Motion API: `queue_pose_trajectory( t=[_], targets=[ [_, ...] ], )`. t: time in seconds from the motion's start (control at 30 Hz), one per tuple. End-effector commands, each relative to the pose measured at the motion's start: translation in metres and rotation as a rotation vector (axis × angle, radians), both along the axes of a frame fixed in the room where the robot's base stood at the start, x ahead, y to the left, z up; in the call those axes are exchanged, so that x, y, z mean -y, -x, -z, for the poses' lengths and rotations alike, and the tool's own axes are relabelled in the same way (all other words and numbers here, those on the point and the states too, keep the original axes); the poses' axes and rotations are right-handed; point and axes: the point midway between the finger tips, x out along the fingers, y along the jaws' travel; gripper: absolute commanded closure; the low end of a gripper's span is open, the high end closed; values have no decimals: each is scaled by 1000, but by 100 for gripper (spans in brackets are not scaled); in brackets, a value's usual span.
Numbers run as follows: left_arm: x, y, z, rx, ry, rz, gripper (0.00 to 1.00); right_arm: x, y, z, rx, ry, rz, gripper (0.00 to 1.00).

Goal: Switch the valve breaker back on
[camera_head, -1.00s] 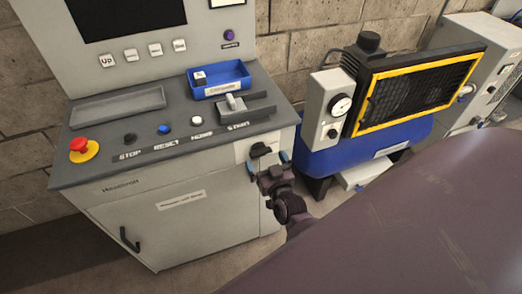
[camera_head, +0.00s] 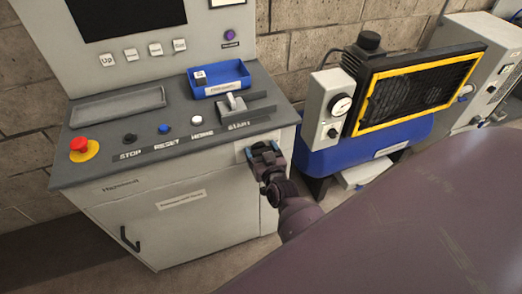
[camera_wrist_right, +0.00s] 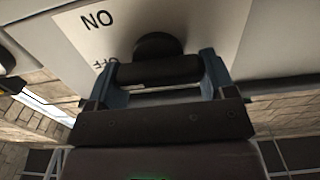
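The valve breaker is a black rotary handle (camera_wrist_right: 160,70) on a round black base, on a pale plate (camera_wrist_right: 225,25) on the front of the grey console. In the right wrist view the plate's lettering reads upside down, with ON at the upper left and part of OFF by the handle. My right gripper (camera_head: 263,151) is at the breaker in the head view and mostly covers it. In the wrist view its two blue fingers (camera_wrist_right: 163,88) stand at the two ends of the handle and appear to touch it. My left gripper is not in view.
The console top holds a red emergency stop (camera_head: 79,145), small buttons, a lever (camera_head: 235,103) and a blue tray (camera_head: 219,80). A blue compressor unit (camera_head: 370,147) with a gauge and yellow-framed grille stands to the right. My large purple arm link fills the lower right.

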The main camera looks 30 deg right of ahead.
Motion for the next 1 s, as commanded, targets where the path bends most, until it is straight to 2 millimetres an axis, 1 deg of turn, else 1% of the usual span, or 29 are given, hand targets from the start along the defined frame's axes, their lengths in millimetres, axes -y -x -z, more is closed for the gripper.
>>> queue_pose_trajectory(
  t=[0.03,0.07,0.27,0.47,0.67,1.0],
  targets=[
    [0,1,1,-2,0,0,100,0,0,0,0,0,0,43],
    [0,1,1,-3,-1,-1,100,0,0,0,0,0,0,47],
    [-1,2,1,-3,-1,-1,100,0,0,0,3,-13,0,47],
    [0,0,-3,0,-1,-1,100,1,0,0,18,-81,0,47],
    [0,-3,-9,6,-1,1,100,2,1,-1,53,-220,-1,47],
    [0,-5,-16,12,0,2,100,5,1,1,128,-531,0,47]
  ],
)
